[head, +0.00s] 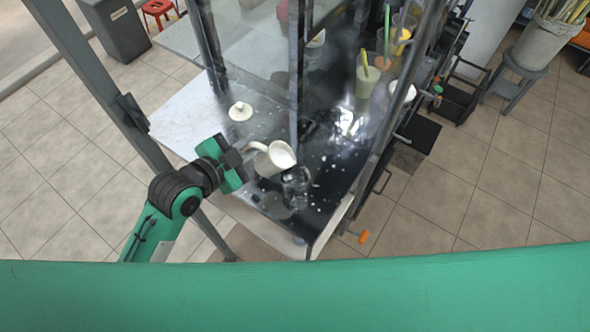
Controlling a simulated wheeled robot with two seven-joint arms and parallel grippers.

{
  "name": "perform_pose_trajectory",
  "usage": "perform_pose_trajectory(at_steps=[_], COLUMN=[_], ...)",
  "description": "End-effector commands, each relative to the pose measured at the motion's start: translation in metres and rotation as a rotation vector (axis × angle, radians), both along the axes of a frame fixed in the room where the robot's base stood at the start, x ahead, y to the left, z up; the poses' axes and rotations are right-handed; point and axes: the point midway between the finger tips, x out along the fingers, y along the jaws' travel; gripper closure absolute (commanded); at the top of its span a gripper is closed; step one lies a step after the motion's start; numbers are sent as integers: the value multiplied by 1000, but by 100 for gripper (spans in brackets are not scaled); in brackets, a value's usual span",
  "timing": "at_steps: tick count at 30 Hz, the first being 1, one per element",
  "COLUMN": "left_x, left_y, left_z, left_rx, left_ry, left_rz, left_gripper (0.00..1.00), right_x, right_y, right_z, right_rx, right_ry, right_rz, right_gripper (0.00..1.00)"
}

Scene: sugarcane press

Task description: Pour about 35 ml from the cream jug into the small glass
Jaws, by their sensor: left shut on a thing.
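The cream jug (268,163) is a small pale pitcher with white cream showing at its mouth. My left gripper (248,155) is shut on the jug at its left side, where the handle is. The jug looks somewhat tilted to the right; how far is hard to tell from above. The small glass (296,182), clear and hard to make out, stands on the dark counter just right of and below the jug. I cannot see a stream or the level in the glass. My right gripper is out of view.
The dark counter (335,170) has white specks and wet-looking glare. A white lid-like piece (240,111) lies at the back left. Glass panels and metal posts (374,140) rise around the counter. A tall drink glass (367,78) stands at the back right.

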Motion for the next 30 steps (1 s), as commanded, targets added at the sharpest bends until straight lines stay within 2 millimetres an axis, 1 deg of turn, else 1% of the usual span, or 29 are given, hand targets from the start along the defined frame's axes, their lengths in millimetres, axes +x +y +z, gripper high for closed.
perform_pose_trajectory(at_steps=[1, 7, 12, 19, 30], left_x=[0, -1, -1, -3, -3], left_y=[-3, -7, -6, -1, 1], left_z=[6, 11, 8, 10, 11], left_rx=[9, 69, 78, 85, 96], left_ry=[-4, -15, -15, -15, -18], left_rz=[0, 0, 0, 1, 1], left_gripper=[100, 100, 100, 100, 100], right_x=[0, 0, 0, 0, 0], right_y=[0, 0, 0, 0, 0], right_z=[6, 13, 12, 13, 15], right_rx=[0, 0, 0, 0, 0], right_ry=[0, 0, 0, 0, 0], right_rz=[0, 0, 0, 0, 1], right_gripper=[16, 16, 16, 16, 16])
